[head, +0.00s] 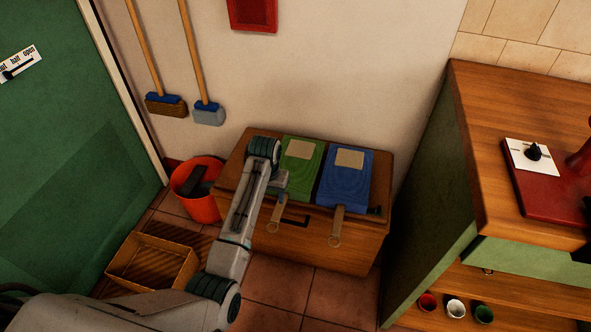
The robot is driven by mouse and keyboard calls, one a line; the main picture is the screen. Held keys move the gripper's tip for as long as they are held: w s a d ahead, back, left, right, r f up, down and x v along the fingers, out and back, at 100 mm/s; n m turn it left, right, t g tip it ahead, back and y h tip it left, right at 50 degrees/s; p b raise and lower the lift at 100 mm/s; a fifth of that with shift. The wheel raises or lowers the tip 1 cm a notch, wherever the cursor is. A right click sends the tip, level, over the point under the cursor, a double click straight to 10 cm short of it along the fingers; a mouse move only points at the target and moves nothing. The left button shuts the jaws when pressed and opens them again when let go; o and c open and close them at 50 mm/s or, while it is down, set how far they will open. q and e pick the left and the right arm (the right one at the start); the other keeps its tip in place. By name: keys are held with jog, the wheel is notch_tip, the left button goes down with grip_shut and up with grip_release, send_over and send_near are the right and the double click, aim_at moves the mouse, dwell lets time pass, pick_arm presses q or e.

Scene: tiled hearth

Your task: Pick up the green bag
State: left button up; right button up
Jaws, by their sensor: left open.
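The green bag (306,175) lies flat on the wooden chest (318,240), with a beige label on its upper part. A tan strap with a ring (272,222) hangs over the chest's front edge below it. My left gripper (281,192) is open at the bag's left edge. My own wrist and forearm cover part of the bag's left side and the chest's left end. I cannot tell whether the fingers touch the bag. My right gripper is out of view.
A blue bag (344,184) with its own hanging strap lies close to the right of the green one. An orange bucket (201,206) and an open box (150,265) stand to the left. A cabinet (437,225) rises on the right. Brooms hang on the wall.

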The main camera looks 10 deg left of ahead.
pick_arm(q)
jog(key=w+d+r, duration=0.2)
jog(key=w+r, duration=0.1)
jog(key=w, duration=0.2)
notch_tip(320, 180, down, 6)
jog(key=shift+s+r+b, duration=0.15)
jog(key=shift+r+b, duration=0.1)
jog(key=shift+b, duration=0.15)
jog(key=f, duration=0.3)
jog(key=f+b, duration=0.1)
jog(key=f, duration=0.1)
jog(key=shift+w, duration=0.25)
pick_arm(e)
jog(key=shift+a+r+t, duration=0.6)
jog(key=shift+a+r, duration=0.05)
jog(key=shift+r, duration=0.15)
pick_arm(q)
jog(key=shift+c, duration=0.2)
jog(key=shift+r, duration=0.1)
jog(key=c, duration=1)
